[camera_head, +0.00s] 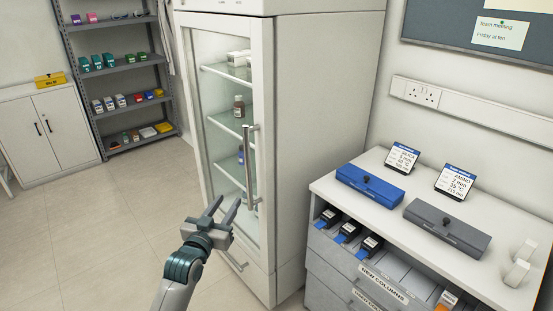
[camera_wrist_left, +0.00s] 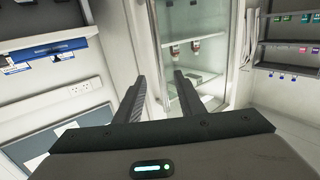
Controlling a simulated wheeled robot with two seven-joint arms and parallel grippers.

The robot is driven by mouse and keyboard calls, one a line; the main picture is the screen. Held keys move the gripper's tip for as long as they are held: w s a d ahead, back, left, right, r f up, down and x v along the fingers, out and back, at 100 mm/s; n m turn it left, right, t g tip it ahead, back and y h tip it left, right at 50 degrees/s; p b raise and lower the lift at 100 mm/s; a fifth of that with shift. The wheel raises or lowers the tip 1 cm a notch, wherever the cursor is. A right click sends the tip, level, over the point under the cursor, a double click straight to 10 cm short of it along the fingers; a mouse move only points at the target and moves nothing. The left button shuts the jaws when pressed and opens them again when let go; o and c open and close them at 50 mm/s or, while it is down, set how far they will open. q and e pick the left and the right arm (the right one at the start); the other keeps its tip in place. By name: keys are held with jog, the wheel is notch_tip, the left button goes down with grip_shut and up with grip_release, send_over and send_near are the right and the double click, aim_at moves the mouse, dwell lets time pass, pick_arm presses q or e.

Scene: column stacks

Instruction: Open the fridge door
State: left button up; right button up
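The fridge door (camera_head: 262,95) is a white frame with a glass pane and looks shut. Its upright metal bar handle (camera_head: 250,165) is on the door's right side. My left gripper (camera_head: 222,205) is open and empty, in front of the lower part of the door. In the head view it is just left of the handle's lower end, with a visible gap. In the left wrist view, the two dark fingers (camera_wrist_left: 160,82) are apart with nothing between them, and the glass door (camera_wrist_left: 188,65) is beyond them. My right gripper is in neither view.
A bench (camera_head: 490,235) with a blue box (camera_head: 370,185), a grey box (camera_head: 446,226) and drawers stands right of the fridge. A shelf rack (camera_head: 122,75) and white cabinet (camera_head: 50,135) stand at the back left. The floor (camera_head: 90,240) left of the fridge is clear.

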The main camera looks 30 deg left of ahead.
aim_at(247, 170)
pick_arm(q)
jog(key=shift+w+r, duration=0.15)
jog(key=shift+r, duration=0.65)
jog(key=shift+w, duration=0.1)
jog(key=w+a+p, duration=0.1)
jog(key=w, duration=0.4)
jog(key=w+a+p, duration=0.1)
jog(key=w, duration=0.5)
jog(key=w+a+p, duration=0.1)
jog(key=w, duration=0.5)
jog(key=shift+p, duration=0.3)
grip_shut()
